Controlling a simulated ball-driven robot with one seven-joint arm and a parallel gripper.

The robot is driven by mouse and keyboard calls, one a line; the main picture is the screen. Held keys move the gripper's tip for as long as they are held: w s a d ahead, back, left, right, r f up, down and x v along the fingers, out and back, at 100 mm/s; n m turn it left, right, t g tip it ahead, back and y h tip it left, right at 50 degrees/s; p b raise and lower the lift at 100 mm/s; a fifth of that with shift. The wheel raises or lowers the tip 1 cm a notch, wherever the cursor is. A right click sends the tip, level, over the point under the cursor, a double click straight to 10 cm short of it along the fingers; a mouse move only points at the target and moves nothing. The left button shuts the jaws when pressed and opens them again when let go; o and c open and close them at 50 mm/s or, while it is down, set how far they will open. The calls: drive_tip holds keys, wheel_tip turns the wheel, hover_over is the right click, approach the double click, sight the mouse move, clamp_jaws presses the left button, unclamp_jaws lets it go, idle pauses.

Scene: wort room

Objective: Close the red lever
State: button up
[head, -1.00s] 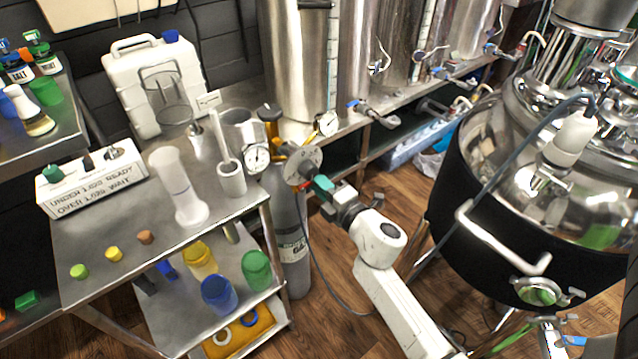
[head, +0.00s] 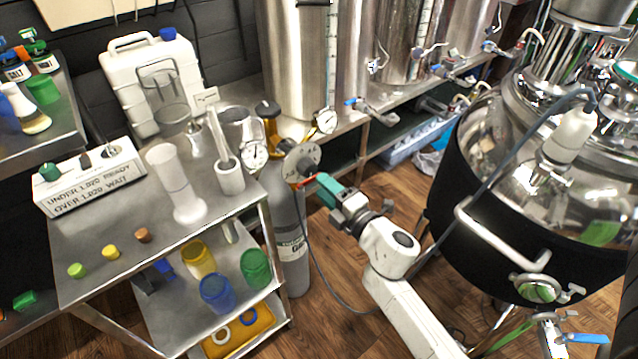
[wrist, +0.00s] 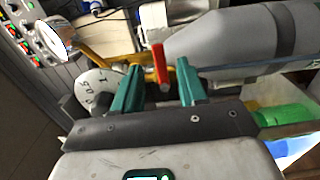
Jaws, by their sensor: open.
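The red lever (wrist: 160,64) is a short flat bar by the neck of a grey gas cylinder (wrist: 245,38). In the wrist view it stands roughly upright in the picture, between the two teal fingers of my gripper (wrist: 158,84), near their tips. I see a gap on either side, and cannot tell whether a finger touches it. In the head view a small red piece of the lever (head: 309,180) shows just left of my gripper (head: 328,189), beside the grey cylinder (head: 290,240). My gripper is open and holds nothing.
A round grey dial (head: 301,160) and brass fittings sit at the cylinder's top, close to my fingers. A steel trolley (head: 110,285) with cups stands left. A large kettle (head: 480,215) stands right. A hose hangs below. Wooden floor is clear between.

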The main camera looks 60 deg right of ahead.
drive_tip(key=v, duration=0.7)
drive_tip(key=shift+s+b, duration=0.25)
drive_tip(key=shift+b, duration=0.2)
drive_tip(key=s+f+m+g+h, duration=0.25)
drive_tip(key=f+m+g, duration=0.55)
drive_tip(key=m, duration=0.5)
drive_tip(key=s+a+f+m+g+y, duration=0.1)
drive_tip(key=s+a+f+g+y, duration=0.15)
drive_tip(key=s+a+g, duration=0.35)
drive_tip(key=s+a+f+m+g+y, duration=0.1)
drive_tip(key=s+a+f+g+y, duration=0.2)
drive_tip(key=a, duration=0.5)
wheel_tip(320, 180, up, 18)
drive_tip(key=s+y+p, duration=0.1)
drive_tip(key=p, duration=1.5)
drive_tip(key=shift+a+f+t+y, duration=0.2)
drive_tip(key=shift+a+t+y, duration=0.1)
drive_tip(key=shift+a+y, duration=0.1)
